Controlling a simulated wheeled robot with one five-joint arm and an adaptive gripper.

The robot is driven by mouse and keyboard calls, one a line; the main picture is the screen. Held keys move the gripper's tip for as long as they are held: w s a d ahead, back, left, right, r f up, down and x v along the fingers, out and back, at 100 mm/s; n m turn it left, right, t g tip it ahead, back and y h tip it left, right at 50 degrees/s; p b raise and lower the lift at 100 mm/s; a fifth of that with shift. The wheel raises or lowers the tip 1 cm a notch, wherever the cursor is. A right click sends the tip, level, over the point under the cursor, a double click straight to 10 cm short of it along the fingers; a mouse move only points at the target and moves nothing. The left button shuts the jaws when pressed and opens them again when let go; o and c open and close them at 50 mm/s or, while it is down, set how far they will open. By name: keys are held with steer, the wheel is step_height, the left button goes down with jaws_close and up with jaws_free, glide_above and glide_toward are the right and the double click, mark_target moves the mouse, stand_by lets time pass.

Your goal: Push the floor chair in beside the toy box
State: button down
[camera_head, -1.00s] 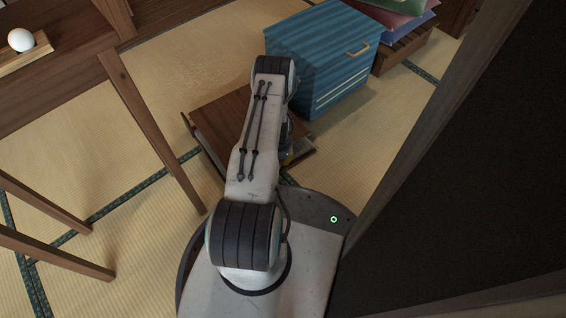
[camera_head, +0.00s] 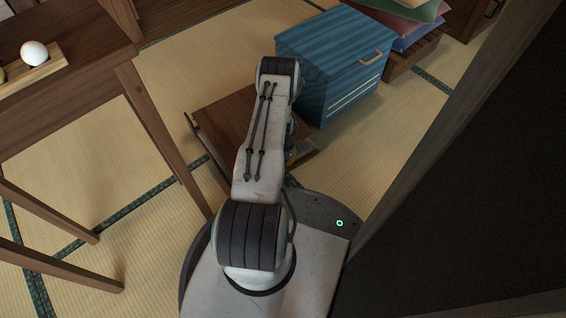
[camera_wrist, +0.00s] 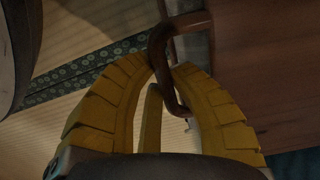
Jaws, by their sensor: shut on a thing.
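The floor chair (camera_head: 222,118) is a low brown wooden piece on the tatami, partly hidden under my arm in the head view. Its brown wooden panel (camera_wrist: 268,75) fills the right of the wrist view, with a dark curved handle (camera_wrist: 160,58) on its edge. The toy box (camera_head: 318,62) is blue and striped with a tan handle, just beyond and to the right of the chair. My gripper (camera_wrist: 168,75) has yellow fingers shut on the chair's handle. In the head view my arm mostly hides it. Any gap between chair and box is partly hidden.
A wooden table (camera_head: 75,60) with legs stands at the left, holding a tray (camera_head: 38,72) with a white ball. A dark panel (camera_head: 460,190) rises close on the right. Stacked cushions (camera_head: 408,22) lie behind the box. Tatami is clear between table and chair.

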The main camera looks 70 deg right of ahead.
steer(key=shift+w+d+r, duration=0.1)
steer(key=shift+w+d, duration=0.05)
steer(key=shift+d, duration=0.1)
steer(key=c, duration=1.1)
jaws_free()
step_height(320, 180, up, 12)
steer(key=shift+a, duration=0.2)
steer(key=shift+s, duration=0.2)
